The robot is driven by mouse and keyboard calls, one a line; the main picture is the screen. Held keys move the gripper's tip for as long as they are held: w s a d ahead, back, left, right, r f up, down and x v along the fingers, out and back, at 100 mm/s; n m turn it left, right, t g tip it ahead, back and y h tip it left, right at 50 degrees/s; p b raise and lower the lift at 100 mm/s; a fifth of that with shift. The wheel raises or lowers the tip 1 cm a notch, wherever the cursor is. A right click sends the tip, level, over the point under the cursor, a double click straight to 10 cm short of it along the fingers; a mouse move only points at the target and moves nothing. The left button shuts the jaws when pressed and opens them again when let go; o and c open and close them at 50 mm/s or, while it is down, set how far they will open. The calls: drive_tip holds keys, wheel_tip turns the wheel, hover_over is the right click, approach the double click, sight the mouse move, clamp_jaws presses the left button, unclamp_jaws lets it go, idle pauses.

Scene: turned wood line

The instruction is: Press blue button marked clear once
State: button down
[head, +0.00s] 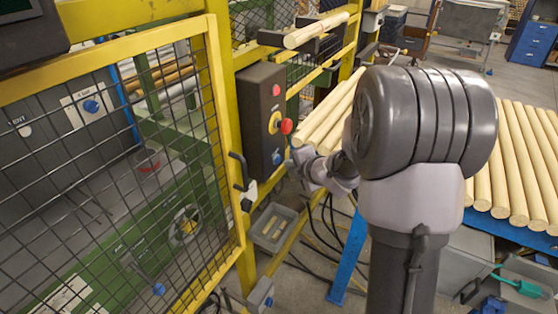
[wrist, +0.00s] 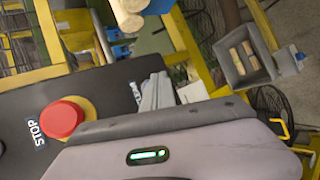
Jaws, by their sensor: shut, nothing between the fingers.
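A dark control box (head: 262,110) stands upright on the yellow post, with a red stop button (head: 285,126) on a yellow collar. A small blue button (head: 277,157) sits low on the box's face. My gripper (head: 293,163) is shut and empty, with its tips close to the blue button; I cannot tell whether they touch. In the wrist view, the shut fingers (wrist: 158,92) lie over the box face beside a partly covered white-lettered label (wrist: 136,92). The blue button is hidden there behind the fingers. The red button (wrist: 62,119) shows at left, marked STOP.
A yellow mesh gate (head: 120,150) with a black handle (head: 240,172) stands left of the box. Wooden rods (head: 325,115) lie behind my gripper, and more rods (head: 515,165) lie at right. A grey bin (head: 272,228) with wood pieces sits below. Loose cables hang nearby.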

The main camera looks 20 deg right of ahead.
drive_tip(key=shift+w, duration=0.1)
idle(0.7)
drive_tip(key=shift+w+a, duration=0.25)
drive_tip(key=shift+w+a+b, duration=0.25)
drive_tip(key=shift+w+b, duration=0.05)
drive_tip(key=shift+b, duration=0.1)
idle(0.6)
drive_tip(key=shift+s+d, duration=0.5)
drive_tip(key=shift+s, duration=0.15)
drive_tip(key=s+d, duration=0.1)
drive_tip(key=s, duration=0.1)
drive_tip(key=s+d, duration=0.2)
idle(0.6)
idle(0.5)
